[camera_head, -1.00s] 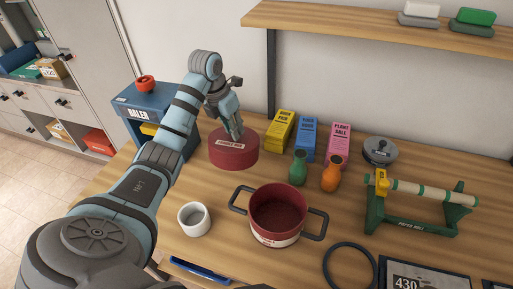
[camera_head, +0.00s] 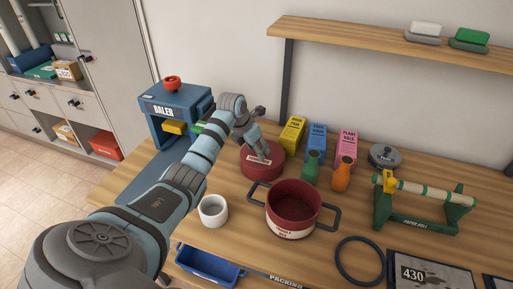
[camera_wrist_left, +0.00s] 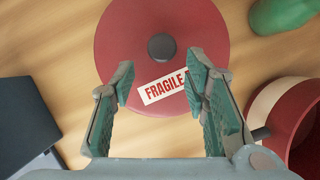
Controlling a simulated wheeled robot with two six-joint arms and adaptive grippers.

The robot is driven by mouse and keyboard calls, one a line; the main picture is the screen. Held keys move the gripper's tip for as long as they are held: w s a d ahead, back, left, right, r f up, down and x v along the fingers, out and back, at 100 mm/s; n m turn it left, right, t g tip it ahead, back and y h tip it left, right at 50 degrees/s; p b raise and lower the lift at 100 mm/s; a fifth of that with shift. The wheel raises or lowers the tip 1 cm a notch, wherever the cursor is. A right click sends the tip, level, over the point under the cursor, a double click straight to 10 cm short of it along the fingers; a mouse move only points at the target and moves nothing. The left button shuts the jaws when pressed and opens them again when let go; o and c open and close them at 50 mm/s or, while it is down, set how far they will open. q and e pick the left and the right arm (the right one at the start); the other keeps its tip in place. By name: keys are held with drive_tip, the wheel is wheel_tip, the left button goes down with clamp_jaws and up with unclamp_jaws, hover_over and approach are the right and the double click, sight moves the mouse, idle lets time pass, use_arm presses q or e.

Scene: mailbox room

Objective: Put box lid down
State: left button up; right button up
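My left gripper (camera_head: 262,151) is over the lid. In the left wrist view its two fingers (camera_wrist_left: 162,88) are spread on either side of the label, with nothing between them. The knob lies beyond the fingertips. My right gripper is in neither view.
A red two-handled pot (camera_head: 293,210) and a white cup (camera_head: 213,211) stand in front of the box. Green (camera_head: 312,166) and orange (camera_head: 341,177) vases stand to its right. The blue baler (camera_head: 176,105) is behind left. A paper-roll stand (camera_head: 425,220) is at the right.

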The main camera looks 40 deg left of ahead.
use_arm(q)
drive_tip(key=shift+w, duration=0.2)
drive_tip(key=v, duration=0.4)
drive_tip(key=shift+w+r+p, duration=0.2)
drive_tip(key=shift+r+p, duration=0.05)
drive_tip(key=shift+p, duration=0.1)
drive_tip(key=v, duration=0.7)
drive_tip(key=shift+s, duration=0.25)
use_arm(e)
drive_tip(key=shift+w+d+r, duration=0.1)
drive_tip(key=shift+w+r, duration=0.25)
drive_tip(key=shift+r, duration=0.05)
use_arm(q)
drive_tip(key=shift+d+r, duration=0.1)
